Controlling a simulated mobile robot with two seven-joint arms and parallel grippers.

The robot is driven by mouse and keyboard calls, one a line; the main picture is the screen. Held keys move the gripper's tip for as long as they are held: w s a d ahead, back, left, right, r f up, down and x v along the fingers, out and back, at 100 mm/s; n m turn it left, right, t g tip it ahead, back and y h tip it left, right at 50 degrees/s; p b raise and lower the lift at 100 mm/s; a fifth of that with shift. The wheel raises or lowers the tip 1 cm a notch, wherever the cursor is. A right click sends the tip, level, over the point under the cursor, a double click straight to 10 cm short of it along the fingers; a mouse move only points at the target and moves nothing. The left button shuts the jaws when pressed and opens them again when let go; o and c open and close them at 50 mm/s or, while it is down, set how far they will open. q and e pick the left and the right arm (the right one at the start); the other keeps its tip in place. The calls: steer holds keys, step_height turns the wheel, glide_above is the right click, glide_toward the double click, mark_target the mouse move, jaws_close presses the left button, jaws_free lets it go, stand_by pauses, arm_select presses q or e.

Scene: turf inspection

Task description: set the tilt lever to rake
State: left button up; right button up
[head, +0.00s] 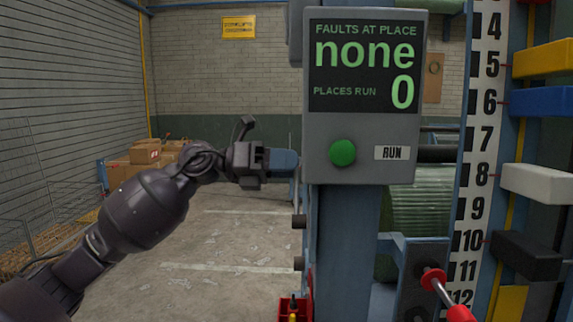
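My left gripper (266,161) is level with the green button, just left of the grey control box. A blue, rounded piece (285,160) sits right at its tip, against the left side of the blue post. I cannot tell whether the fingers are closed on it, or whether it is the tilt lever's handle. Dark round stubs (299,221) stick out from the post's left side below. No label reading rake is legible. A red-knobbed handle (433,279) shows at the lower right; I cannot tell what it works. My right gripper is not in view.
The control box (312,150) reads faults none, places run 0, and has a green button (342,152) beside a RUN label. A numbered scale (479,150) and coloured blocks stand at right. A red bin (292,308) is below. Cardboard boxes (146,153) lie behind my arm.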

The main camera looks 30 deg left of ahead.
arm_select(q)
steer(key=o, duration=0.3)
steer(key=shift+a, duration=0.1)
steer(key=shift+o, duration=0.2)
steer(key=shift+s+a+f, duration=0.15)
steer(key=shift+s+a, duration=0.15)
steer(key=shift+a, duration=0.2)
steer(key=b+v, duration=0.2)
steer(key=v, duration=0.7)
steer(key=shift+a, duration=0.25)
steer(key=shift+s, duration=0.15)
